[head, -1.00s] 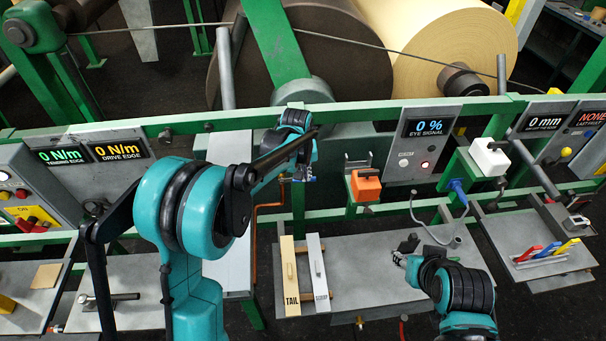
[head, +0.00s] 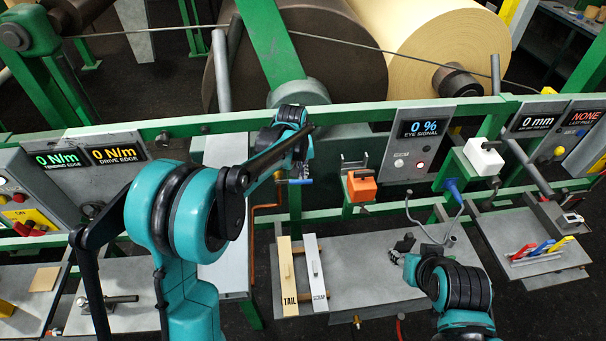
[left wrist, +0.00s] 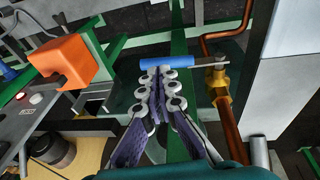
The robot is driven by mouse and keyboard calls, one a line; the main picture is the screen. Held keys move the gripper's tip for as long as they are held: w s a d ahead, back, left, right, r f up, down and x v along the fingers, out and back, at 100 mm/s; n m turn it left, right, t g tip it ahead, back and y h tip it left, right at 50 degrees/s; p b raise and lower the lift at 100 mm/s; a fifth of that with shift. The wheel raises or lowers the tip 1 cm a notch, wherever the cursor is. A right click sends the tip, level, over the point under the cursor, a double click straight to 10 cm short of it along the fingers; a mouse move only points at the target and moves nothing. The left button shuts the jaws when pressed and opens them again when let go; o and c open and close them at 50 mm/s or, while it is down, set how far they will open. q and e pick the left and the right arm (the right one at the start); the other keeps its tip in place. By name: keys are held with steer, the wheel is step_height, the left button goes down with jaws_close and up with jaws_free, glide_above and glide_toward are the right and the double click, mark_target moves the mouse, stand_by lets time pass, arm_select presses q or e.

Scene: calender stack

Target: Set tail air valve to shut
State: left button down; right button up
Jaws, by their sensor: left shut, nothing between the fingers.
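The valve's blue lever handle (head: 299,182) shows just below my left gripper (head: 298,172) in the head view. In the left wrist view the blue handle (left wrist: 168,64) lies crosswise to the copper pipe (left wrist: 229,125), its metal stem reaching the brass valve body (left wrist: 219,82). My left gripper (left wrist: 162,78) is shut and empty, its fingertips close to the blue handle; I cannot tell whether they touch it. My right gripper (head: 402,250) is over the grey table at the right, and its finger opening is unclear.
A cream bar marked TAIL (head: 287,272) and a grey bar (head: 314,270) lie on the grey table (head: 365,265). An orange box (head: 362,187) is on the green rail right of my left gripper. The wrist view shows this orange box (left wrist: 60,60) at left.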

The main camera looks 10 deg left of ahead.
arm_select(q)
steer(key=d+v, duration=0.1)
steer(key=v, duration=1)
steer(key=s+a+f+m+t+b, duration=0.1)
steer(key=s+a+f+t+b, duration=0.1)
steer(key=s+f+b, duration=0.9)
steer(key=s+a+f+m+t+b, duration=0.2)
steer(key=s+a+f+b, duration=0.3)
steer(key=s+f+b, duration=0.5)
steer(key=s+f, duration=0.3)
steer(key=s, duration=0.2)
steer(key=shift+a+f+t+y+b, duration=0.2)
steer(key=shift+t+y+b, duration=0.1)
steer(key=shift+b, duration=0.1)
arm_select(e)
step_height(320, 180, down, 21)
steer(key=shift+s+d, duration=0.15)
steer(key=shift+s, duration=0.05)
